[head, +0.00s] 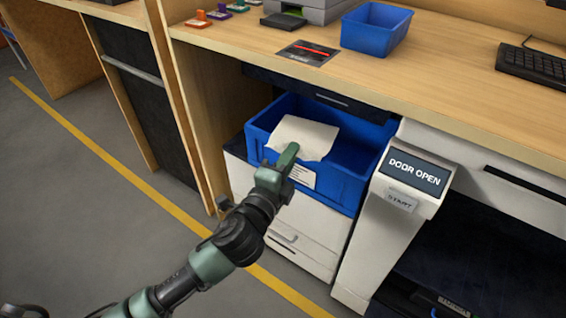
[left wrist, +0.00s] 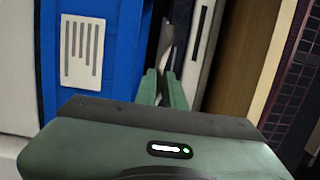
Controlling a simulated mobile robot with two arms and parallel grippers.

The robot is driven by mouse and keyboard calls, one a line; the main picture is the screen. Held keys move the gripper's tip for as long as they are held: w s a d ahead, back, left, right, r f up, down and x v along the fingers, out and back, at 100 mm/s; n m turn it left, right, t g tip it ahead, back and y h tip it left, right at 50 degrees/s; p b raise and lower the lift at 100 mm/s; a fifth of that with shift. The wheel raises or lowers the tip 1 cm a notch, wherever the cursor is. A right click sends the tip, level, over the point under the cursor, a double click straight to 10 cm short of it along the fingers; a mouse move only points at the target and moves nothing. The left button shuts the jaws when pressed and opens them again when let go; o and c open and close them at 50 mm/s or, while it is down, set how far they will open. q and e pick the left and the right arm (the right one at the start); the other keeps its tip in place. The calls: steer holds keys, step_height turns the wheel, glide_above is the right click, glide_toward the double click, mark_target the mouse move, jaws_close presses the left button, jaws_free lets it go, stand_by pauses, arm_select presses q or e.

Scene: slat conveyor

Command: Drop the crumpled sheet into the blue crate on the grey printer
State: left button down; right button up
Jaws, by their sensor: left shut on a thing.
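My left gripper (head: 288,158) is shut on the crumpled sheet (head: 303,135), an off-white, bent piece of paper. In the head view the sheet shows over the opening of the blue crate (head: 345,187), and the gripper is in front of the crate's near wall. The crate stands on the pale grey printer (head: 300,240) under the counter. In the left wrist view the sheet (left wrist: 167,42) is seen nearly edge-on between the fingers (left wrist: 162,88), with the crate's blue wall (left wrist: 122,55) to the left. Its height above the crate is hard to tell. My right gripper is out of view.
The wooden counter (head: 440,95) overhangs the crate from behind. A white post with a "DOOR OPEN" display (head: 415,175) stands close to the crate's right. A smaller blue bin (head: 375,28) and a keyboard (head: 535,68) are on the counter. The floor at left is clear.

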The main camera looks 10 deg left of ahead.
mark_target(313, 135)
arm_select(q)
steer(key=w, duration=0.1)
steer(key=w+d, duration=0.1)
steer(key=shift+w+f, duration=0.15)
steer(key=shift+w, duration=0.15)
steer(key=w, duration=0.1)
steer(key=w+d, duration=0.1)
steer(key=w, duration=0.1)
steer(key=w+d, duration=0.1)
steer(key=shift+w+f, duration=0.25)
steer(key=shift+f, duration=0.1)
steer(key=shift+w+d+b, duration=0.3)
steer(key=shift+w+b, duration=0.05)
steer(key=shift+w, duration=0.4)
steer(key=shift+w+f, duration=0.1)
steer(key=shift+w, duration=0.1)
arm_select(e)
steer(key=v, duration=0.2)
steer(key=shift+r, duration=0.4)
arm_select(q)
steer(key=c, duration=1.5)
jaws_free()
steer(key=shift+o, duration=0.5)
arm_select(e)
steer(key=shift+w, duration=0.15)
arm_select(q)
steer(key=shift+s+f, duration=0.1)
steer(key=shift+f, duration=0.1)
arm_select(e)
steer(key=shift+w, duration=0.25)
